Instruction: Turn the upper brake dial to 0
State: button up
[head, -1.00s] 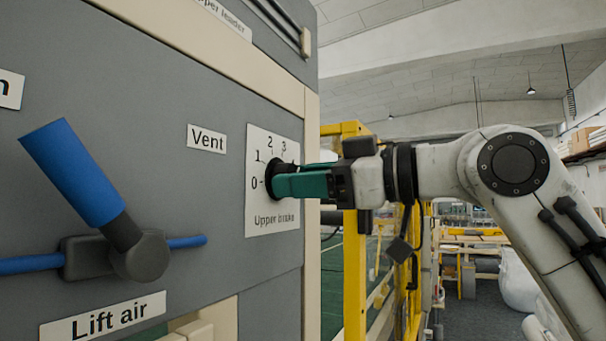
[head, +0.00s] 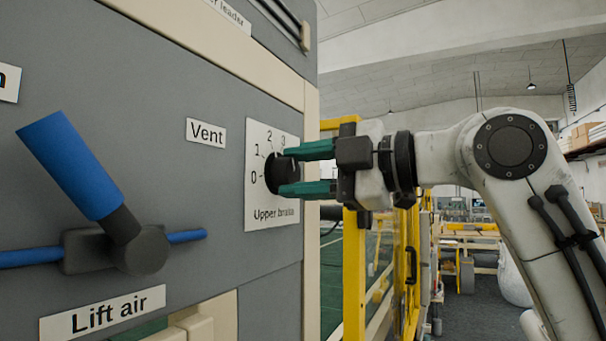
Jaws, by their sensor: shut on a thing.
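The upper brake dial (head: 277,174) is a dark round knob on a white plate (head: 257,200) marked "Upper brake", on the grey panel. The numbers 0, 1, 2 and 3 show to its left and above it; my gripper hides the right part of the scale. My gripper (head: 288,172) has teal fingers, one at the top and one at the bottom of the dial, and is shut on it. I cannot make out a pointer on the dial, so its setting cannot be told.
A blue-handled Lift air lever (head: 75,165) sticks out of the panel at the left, with a blue pipe (head: 28,258) beside it. A "Vent" label (head: 206,132) lies between lever and dial. A yellow frame (head: 355,270) stands behind my gripper, right of the panel edge.

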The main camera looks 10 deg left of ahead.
jog(key=n, duration=0.4)
jog(key=shift+f, duration=0.1)
jog(key=n+b, duration=0.1)
jog(key=n, duration=0.2)
jog(key=shift+n+t, duration=0.3)
jog(key=shift+n, duration=0.1)
jog(key=n, duration=0.4)
jog(key=shift+s+a, duration=0.1)
jog(key=shift+n+b, duration=0.4)
jog(key=shift+n, duration=1.5)
jog(key=o, duration=1)
jog(key=shift+t, duration=0.4)
jog(key=shift+o, duration=0.2)
